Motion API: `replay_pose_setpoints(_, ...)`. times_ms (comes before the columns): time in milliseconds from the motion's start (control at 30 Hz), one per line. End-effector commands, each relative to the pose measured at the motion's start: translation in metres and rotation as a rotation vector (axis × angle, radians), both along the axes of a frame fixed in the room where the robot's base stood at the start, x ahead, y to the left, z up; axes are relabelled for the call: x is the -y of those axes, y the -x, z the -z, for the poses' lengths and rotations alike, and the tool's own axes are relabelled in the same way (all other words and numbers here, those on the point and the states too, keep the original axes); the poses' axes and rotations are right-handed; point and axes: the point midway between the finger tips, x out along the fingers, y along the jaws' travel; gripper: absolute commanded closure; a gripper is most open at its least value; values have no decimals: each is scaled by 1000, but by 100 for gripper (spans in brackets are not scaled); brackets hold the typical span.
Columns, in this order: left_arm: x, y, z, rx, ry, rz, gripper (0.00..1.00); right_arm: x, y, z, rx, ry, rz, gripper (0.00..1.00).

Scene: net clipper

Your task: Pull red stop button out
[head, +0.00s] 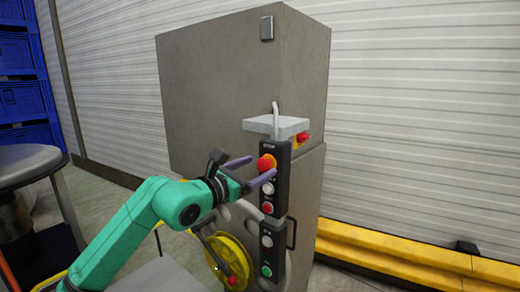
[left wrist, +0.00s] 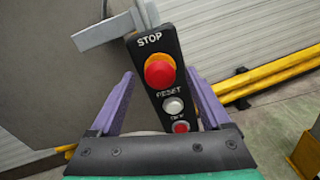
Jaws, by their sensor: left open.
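The red stop button (head: 266,162), on a yellow collar, sits at the top of a black control panel (head: 276,151). In the left wrist view the stop button (left wrist: 159,73) is under the word STOP, between and beyond the two purple fingers. My left gripper (head: 257,168) is open, its fingers pointing at the panel, one on either side of it in the wrist view (left wrist: 162,82). No finger clearly touches the button. My right gripper is out of view.
The panel carries a white reset button (left wrist: 173,105), a smaller red button (left wrist: 180,127) and a lower green button (head: 266,271). A grey bracket (head: 276,125) juts above it from the grey cabinet (head: 220,90). A yellow wheel (head: 232,262) is below. A metal stool (head: 30,160) stands left.

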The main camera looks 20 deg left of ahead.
Motion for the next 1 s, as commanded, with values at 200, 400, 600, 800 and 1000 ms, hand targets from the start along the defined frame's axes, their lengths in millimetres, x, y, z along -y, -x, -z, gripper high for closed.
replay_pose_setpoints(200,7,-17,1,-1,-1,0,19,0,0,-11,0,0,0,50)
replay_pose_setpoints(400,7,-17,2,-1,-1,0,26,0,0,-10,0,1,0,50)
replay_pose_setpoints(600,7,-17,2,-1,0,0,100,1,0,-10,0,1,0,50)
replay_pose_setpoints(800,7,-16,2,0,0,0,100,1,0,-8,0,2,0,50)
replay_pose_setpoints(1000,3,-6,7,2,0,0,100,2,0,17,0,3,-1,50)
